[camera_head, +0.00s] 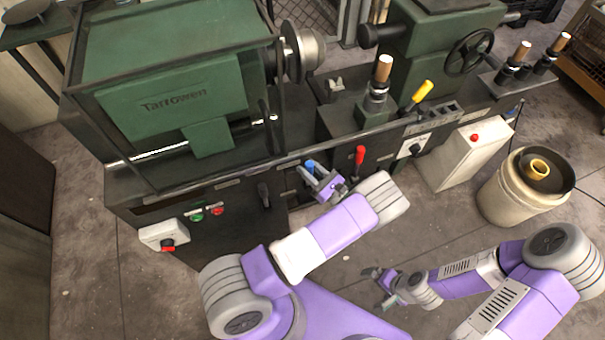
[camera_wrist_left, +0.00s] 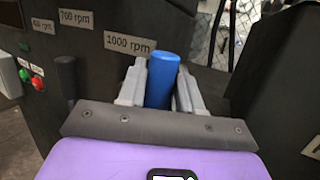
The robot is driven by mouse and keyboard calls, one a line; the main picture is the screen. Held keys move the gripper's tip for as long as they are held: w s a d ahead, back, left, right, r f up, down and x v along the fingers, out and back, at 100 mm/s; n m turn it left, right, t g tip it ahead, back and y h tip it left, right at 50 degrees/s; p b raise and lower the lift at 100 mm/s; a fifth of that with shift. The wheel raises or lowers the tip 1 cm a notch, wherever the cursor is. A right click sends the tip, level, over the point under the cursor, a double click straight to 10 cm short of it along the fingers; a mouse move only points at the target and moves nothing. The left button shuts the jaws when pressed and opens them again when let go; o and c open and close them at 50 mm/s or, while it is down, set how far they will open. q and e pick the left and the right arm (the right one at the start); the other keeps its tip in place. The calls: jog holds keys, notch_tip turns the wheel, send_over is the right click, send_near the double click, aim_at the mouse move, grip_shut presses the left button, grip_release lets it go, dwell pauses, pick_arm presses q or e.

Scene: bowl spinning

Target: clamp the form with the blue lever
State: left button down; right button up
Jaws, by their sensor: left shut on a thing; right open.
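The blue lever (camera_head: 310,165) stands at the front of the green and black lathe. Its blue handle (camera_wrist_left: 163,80) shows upright between the fingers in the left wrist view. My left gripper (camera_head: 319,176) is shut on this handle; in the wrist view its two grey fingers (camera_wrist_left: 161,88) sit one on each side of it. The lever's lower part is hidden. A round metal form (camera_head: 308,50) sits on the spindle at the right of the headstock. My right gripper (camera_head: 379,285) is open and empty, low over the floor, away from the lathe.
A red lever (camera_head: 360,156) stands right of the blue one, and a yellow lever (camera_head: 422,92) further right. A black lever (camera_head: 264,194) and green and red buttons (camera_head: 206,213) are on the left front. A white barrel (camera_head: 522,190) stands on the floor at right.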

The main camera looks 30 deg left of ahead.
pick_arm(q)
jog(key=shift+w+d+f+m+t+b, duration=0.15)
jog(key=shift+w+d+m+t+b, duration=0.35)
jog(key=shift+m, duration=0.5)
jog(key=shift+w+d, duration=0.1)
jog(key=shift+w, duration=0.05)
jog(key=c, duration=0.9)
grip_release()
jog(key=shift+o, duration=0.2)
jog(key=v, duration=0.7)
jog(key=shift+d+f+p, duration=0.2)
jog(key=shift+d+p, duration=0.05)
jog(key=shift+p, duration=0.05)
